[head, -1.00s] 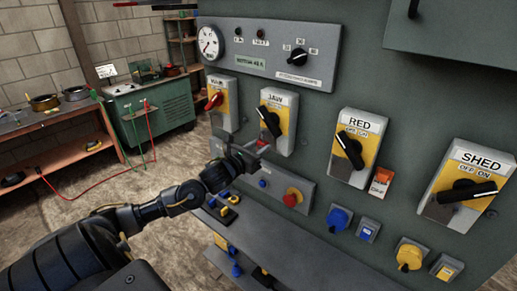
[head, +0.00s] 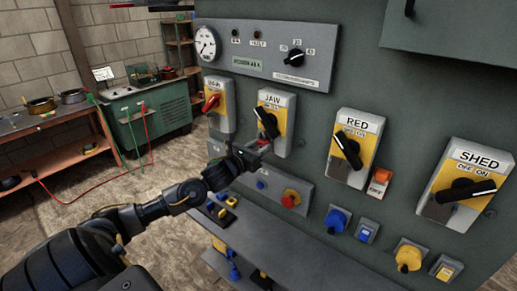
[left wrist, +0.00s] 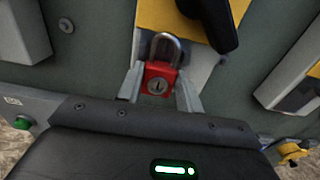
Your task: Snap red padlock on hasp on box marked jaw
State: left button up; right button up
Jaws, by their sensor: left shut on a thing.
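The box marked JAW (head: 277,121) is a grey and yellow isolator with a black rotary handle (head: 267,122), on the green panel. My left gripper (head: 258,148) is just below its lower end. In the left wrist view the left gripper (left wrist: 160,92) is shut on the red padlock (left wrist: 158,84), one finger on each side of its body. The padlock's steel shackle (left wrist: 166,48) points up, over the lower part of the box's yellow plate (left wrist: 160,14). I cannot tell whether the shackle passes through the hasp or is closed. My right gripper is not in view.
Boxes marked RED (head: 353,150) and SHED (head: 465,185) are to the right, and a red-handled box (head: 216,105) is to the left. A grey shelf (head: 290,243) with small blue and yellow items juts out below. A red button (head: 291,199) is below JAW.

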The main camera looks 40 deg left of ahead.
pick_arm(q)
jog(key=shift+w, duration=0.35)
jog(key=o, duration=1.1)
jog(key=shift+s, duration=0.15)
jog(key=shift+s+b, duration=0.6)
jog(key=shift+s, duration=3.8)
